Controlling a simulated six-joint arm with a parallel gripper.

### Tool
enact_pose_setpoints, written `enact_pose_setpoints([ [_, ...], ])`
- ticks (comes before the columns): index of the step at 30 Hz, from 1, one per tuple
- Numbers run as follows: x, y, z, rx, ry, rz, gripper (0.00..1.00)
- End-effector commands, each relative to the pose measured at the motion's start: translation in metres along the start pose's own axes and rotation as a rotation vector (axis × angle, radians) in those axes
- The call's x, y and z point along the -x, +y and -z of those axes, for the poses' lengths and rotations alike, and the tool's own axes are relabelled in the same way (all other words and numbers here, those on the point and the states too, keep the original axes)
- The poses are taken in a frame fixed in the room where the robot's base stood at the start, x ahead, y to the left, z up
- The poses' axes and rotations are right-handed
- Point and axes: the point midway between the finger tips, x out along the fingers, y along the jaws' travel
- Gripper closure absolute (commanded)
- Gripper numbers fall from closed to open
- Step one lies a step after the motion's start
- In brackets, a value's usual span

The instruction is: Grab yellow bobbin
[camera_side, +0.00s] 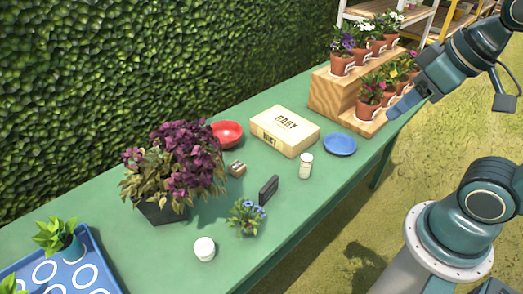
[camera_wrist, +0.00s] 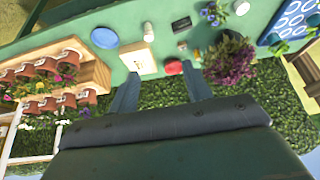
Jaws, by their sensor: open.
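I cannot make out a clearly yellow bobbin in either view. A small white-and-tan cylinder (camera_side: 305,165) stands upright on the green table; it also shows in the wrist view (camera_wrist: 148,32). A short white round piece (camera_side: 204,249) sits near the table's front edge, and a small tan block-like piece (camera_side: 237,168) lies by the purple plant. My gripper (camera_side: 398,106) is raised near the shelf of potted flowers at the right, away from these. In the wrist view my gripper (camera_wrist: 160,90) has its fingers apart, with nothing seen between them.
The table (camera_side: 330,187) holds a cream box (camera_side: 285,130), a blue plate (camera_side: 339,144), a red bowl (camera_side: 227,133), a black block (camera_side: 268,190), a purple plant (camera_side: 185,170) and a blue-flowered plant (camera_side: 247,217). A stepped wooden shelf (camera_side: 330,96) stands at the back right. A hedge (camera_side: 140,70) runs behind.

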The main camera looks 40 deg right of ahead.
Motion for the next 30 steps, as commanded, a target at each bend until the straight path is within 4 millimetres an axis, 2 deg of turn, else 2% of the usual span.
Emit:
enact_pose_setpoints([
  [5,0.000,0.000,0.003,0.004,-0.001,0.001,0.51],
  [11,-0.003,-0.003,0.021,0.032,-0.009,0.010,0.51],
  [20,-0.021,-0.014,0.080,0.122,-0.028,0.039,0.51],
  [30,-0.063,-0.031,0.148,0.232,-0.049,0.081,0.51],
])
